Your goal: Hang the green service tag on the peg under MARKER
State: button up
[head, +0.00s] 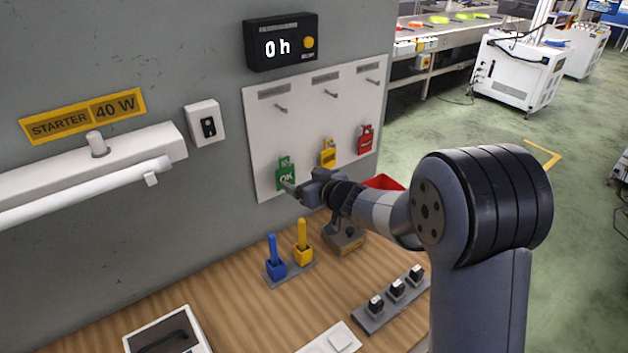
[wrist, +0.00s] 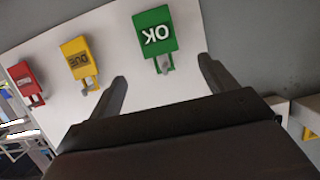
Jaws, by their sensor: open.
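The green service tag (head: 287,177), printed OK, hangs on the lower left of the white board (head: 268,140). In the wrist view the green tag (wrist: 155,35) appears upside down with a peg at its loop. My gripper (head: 288,188) is beside the green tag in the head view. In the wrist view its two fingers (wrist: 165,85) are apart, either side of the tag's loop end, with nothing held. Three upper pegs, such as the left one (head: 281,107), are bare under small labels (head: 275,90); the label wording is too small to read.
A yellow tag (head: 327,153) and a red tag (head: 365,139) hang to the right on the board. Below stand blue (head: 274,262) and yellow (head: 303,250) handled items on the wooden bench (head: 240,320). A black timer (head: 281,42) is above the board.

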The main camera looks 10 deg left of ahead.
aim_at(286, 170)
jog(key=p+x, duration=0.1)
jog(key=x, duration=0.7)
jog(key=shift+d+p, duration=0.1)
jog(key=shift+p, duration=0.2)
jog(key=shift+r, duration=0.1)
jog(key=c, duration=1.1)
